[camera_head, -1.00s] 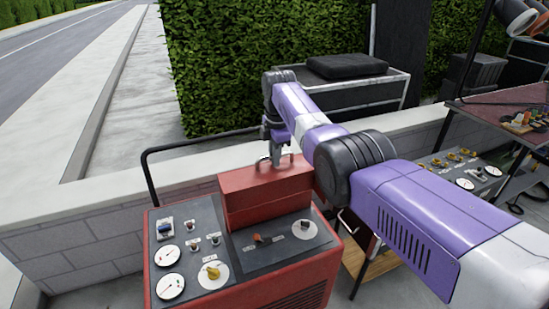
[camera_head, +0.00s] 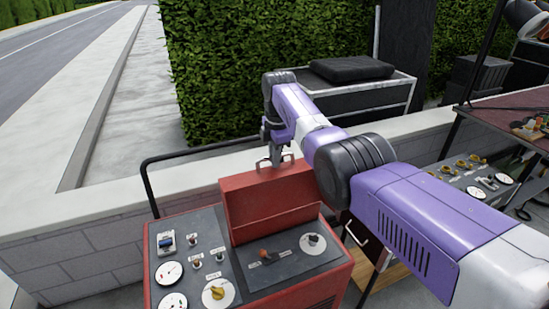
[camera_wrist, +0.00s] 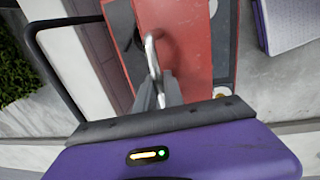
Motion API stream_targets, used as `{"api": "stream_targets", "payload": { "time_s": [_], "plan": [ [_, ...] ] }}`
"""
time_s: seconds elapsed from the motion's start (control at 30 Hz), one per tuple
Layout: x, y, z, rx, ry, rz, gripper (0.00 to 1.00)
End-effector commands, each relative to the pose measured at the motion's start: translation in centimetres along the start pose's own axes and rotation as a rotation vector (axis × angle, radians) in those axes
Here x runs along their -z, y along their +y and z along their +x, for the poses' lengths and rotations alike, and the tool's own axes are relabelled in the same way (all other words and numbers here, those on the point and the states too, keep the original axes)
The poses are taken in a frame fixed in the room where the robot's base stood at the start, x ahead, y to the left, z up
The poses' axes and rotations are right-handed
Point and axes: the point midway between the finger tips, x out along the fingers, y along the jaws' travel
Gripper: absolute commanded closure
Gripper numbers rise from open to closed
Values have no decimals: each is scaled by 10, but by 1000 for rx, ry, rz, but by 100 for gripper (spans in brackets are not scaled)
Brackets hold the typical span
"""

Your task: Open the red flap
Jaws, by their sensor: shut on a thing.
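The red flap (camera_head: 265,208) stands up from the top of a red machine (camera_head: 318,288), behind its dark control panel. A metal handle (camera_head: 290,160) is at the flap's upper edge. My gripper (camera_head: 276,158) is shut on this handle from above and behind. In the wrist view, the fingers of my gripper (camera_wrist: 160,86) close around the curved metal handle (camera_wrist: 153,48), with the red flap (camera_wrist: 178,28) beyond. The exact finger contact is small and partly hidden in the head view.
The panel carries gauges (camera_head: 170,272), a yellow knob (camera_head: 216,292) and an orange switch (camera_head: 264,254). A black rail (camera_head: 150,185) and a low wall (camera_head: 60,230) lie behind. A second panel (camera_head: 470,175) and a table are at right.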

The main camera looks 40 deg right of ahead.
Motion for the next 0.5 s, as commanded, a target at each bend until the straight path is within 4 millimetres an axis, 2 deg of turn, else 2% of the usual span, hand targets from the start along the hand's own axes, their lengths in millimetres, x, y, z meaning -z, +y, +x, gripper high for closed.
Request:
{"api": "stream_targets", "payload": {
  "time_s": [0.07, 0.1, 0.17, 0.5],
  "plan": [
    [1, 0, 0, -2, 2, -2, 100],
    [1, 0, -1, -1, 2, -2, 80],
    [1, 0, -1, -1, 2, -2, 68],
    [0, 1, -2, -2, 1, 0, 66]
  ]
}}
